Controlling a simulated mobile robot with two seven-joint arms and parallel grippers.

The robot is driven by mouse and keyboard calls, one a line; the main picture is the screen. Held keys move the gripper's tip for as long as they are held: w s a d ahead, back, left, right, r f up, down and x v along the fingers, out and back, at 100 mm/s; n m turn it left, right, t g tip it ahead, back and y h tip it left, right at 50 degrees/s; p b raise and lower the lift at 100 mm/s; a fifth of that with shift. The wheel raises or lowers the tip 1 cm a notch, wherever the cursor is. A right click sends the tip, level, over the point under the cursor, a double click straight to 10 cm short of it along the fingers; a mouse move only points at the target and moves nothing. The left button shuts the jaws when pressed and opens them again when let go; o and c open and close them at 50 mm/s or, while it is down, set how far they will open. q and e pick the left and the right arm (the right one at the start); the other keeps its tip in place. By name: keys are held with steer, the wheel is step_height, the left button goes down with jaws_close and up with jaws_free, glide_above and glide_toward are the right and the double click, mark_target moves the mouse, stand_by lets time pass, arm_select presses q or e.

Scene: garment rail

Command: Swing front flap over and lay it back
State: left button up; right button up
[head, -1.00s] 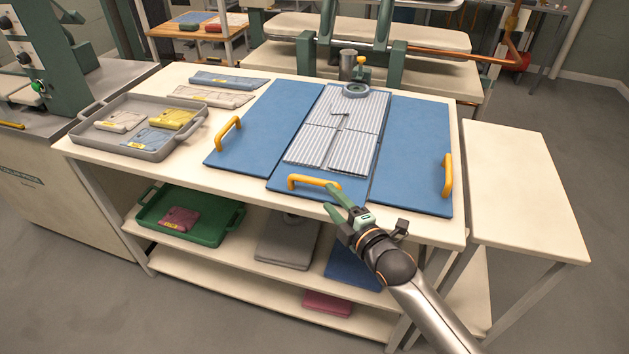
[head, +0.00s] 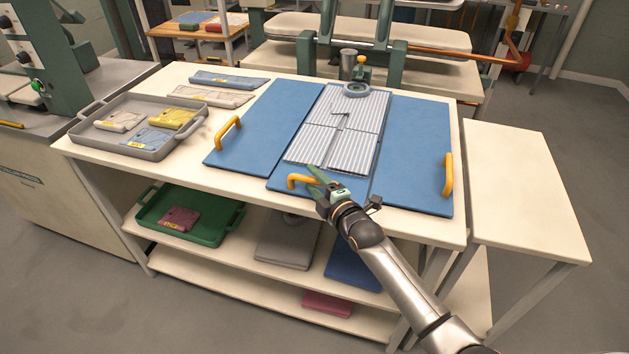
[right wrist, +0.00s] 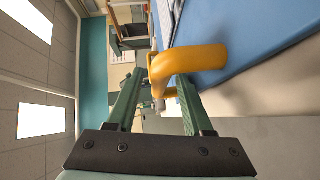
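A blue folding board lies flat on the cream table, with a left panel (head: 262,122), a right panel (head: 415,150) and a front flap (head: 345,193) at the near middle. A striped folded garment (head: 340,125) lies on the middle. The front flap's yellow handle (head: 293,180) is partly hidden by my right gripper (head: 309,175). In the right wrist view the handle (right wrist: 190,62) stands at the tips of my open right gripper (right wrist: 160,80), partly between the fingers; I cannot tell whether they touch it. My left gripper is out of view.
Yellow handles stand on the left panel (head: 228,133) and right panel (head: 447,175). A grey tray (head: 150,153) of folded garments is at left. A round weight (head: 357,90) sits at the garment's far end. A bare side table (head: 520,190) stands at right.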

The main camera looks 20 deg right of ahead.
jaws_close()
stand_by(1.2)
